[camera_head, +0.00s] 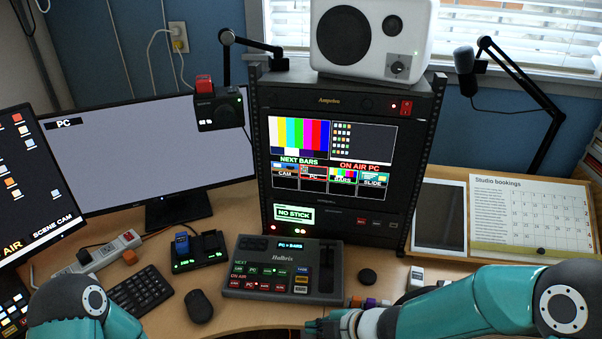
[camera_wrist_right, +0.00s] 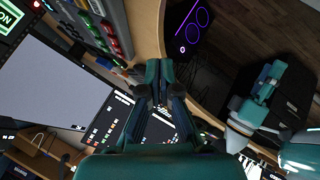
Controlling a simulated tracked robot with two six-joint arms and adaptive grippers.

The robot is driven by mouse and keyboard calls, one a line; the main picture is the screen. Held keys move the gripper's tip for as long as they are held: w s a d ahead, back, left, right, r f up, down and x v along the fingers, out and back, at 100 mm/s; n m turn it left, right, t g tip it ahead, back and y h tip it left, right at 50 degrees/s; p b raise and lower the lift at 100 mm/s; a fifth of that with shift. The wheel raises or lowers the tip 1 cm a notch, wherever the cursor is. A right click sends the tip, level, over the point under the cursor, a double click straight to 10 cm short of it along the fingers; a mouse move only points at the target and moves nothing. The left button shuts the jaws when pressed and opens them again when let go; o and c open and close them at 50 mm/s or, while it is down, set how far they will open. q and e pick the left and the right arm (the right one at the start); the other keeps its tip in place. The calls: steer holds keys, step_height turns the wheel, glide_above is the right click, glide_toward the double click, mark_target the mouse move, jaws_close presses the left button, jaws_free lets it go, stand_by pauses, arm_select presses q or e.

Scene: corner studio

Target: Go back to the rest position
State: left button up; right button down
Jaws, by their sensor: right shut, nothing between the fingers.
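My right gripper (camera_head: 312,327) is at the bottom edge of the head view, in front of the switcher panel (camera_head: 282,268). In the right wrist view its teal fingers (camera_wrist_right: 160,72) are together, with nothing between them. My left arm shows at the lower left of the head view, but its gripper is out of that frame. A teal gripper that appears to be my left one (camera_wrist_right: 262,85) shows at the right of the wrist view, over the dark floor; its jaws are too unclear to judge.
The desk holds a keyboard (camera_head: 141,291), a mouse (camera_head: 199,306), a charging dock (camera_head: 198,251) and a round black puck (camera_head: 368,276). A rack with a screen (camera_head: 330,205) stands behind. A tablet (camera_head: 440,215) and a bookings calendar (camera_head: 533,213) lie at the right.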

steer(key=s+d+f+m+g+h, duration=0.1)
steer(key=s+d+f+m, duration=0.3)
steer(key=s+f+m, duration=0.5)
steer(key=s+d+f+m+g+h, duration=0.2)
steer(key=s+d+f+m, duration=0.3)
steer(key=s+f+m, duration=0.4)
steer(key=s+m+g, duration=0.1)
steer(key=m, duration=0.3)
steer(key=shift+f+m+g+h, duration=0.15)
steer(key=shift+m+g+h, duration=0.15)
